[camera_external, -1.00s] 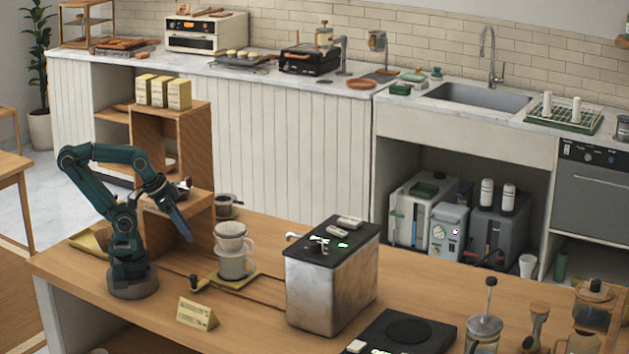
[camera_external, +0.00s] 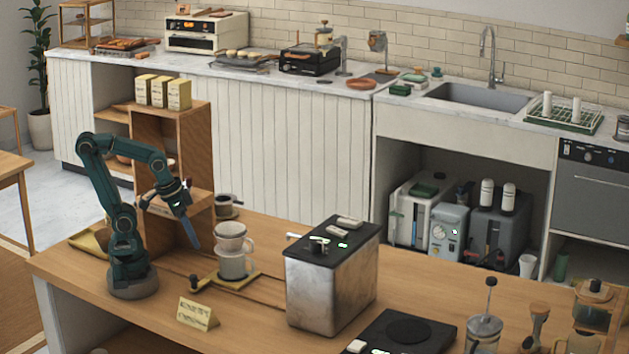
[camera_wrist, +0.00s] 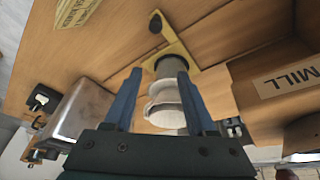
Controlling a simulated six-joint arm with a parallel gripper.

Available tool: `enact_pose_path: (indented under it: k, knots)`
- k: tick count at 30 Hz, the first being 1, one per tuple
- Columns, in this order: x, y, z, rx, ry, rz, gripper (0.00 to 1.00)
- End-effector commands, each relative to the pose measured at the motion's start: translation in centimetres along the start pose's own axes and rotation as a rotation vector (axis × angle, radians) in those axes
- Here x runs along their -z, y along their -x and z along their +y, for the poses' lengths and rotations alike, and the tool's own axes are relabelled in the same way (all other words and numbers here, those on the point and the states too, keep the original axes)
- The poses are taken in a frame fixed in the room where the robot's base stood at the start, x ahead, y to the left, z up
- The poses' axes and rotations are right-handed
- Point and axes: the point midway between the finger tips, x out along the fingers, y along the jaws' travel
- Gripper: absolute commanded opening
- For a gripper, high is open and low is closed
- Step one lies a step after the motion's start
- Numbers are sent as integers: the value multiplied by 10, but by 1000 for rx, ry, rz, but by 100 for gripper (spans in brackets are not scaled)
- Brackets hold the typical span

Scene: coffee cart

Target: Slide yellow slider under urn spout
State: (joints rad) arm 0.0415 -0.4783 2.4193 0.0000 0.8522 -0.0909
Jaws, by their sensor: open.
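The yellow slider (camera_external: 247,280) is a flat plate on the wooden counter, left of the urn, with a dark knob (camera_external: 193,282) at its left end. A grey cup with a white dripper (camera_external: 230,237) stands on it. The slider also shows in the wrist view (camera_wrist: 178,48), with its knob (camera_wrist: 155,22). The metal urn (camera_external: 330,285) has a black top and a small spout (camera_external: 292,236) on its left side. My gripper (camera_external: 194,245) is open and empty, pointing down above the counter, left of the cup. In the wrist view its blue fingers (camera_wrist: 159,76) flank the cup and dripper, apparently without touching.
A groove (camera_external: 265,292) runs along the counter from the slider toward the urn. A yellow sign (camera_external: 197,314) stands in front of the slider. A dark cup (camera_external: 226,206) and a wooden shelf (camera_external: 172,150) stand behind. A black scale (camera_external: 405,332) lies right of the urn.

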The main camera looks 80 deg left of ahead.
Motion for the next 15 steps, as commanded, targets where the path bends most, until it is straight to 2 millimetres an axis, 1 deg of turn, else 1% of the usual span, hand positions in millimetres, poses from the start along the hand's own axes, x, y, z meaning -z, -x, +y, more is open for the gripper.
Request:
enact_pose_path:
  k: [1, 6, 10, 15]
  knots:
    - [-2, -10, 2, 1, -2, -60, 56]
    - [-11, -38, 9, 10, -15, -214, 56]
    - [-21, -52, 12, 18, -32, -299, 56]
    - [-29, -60, 13, 24, -47, -349, 56]
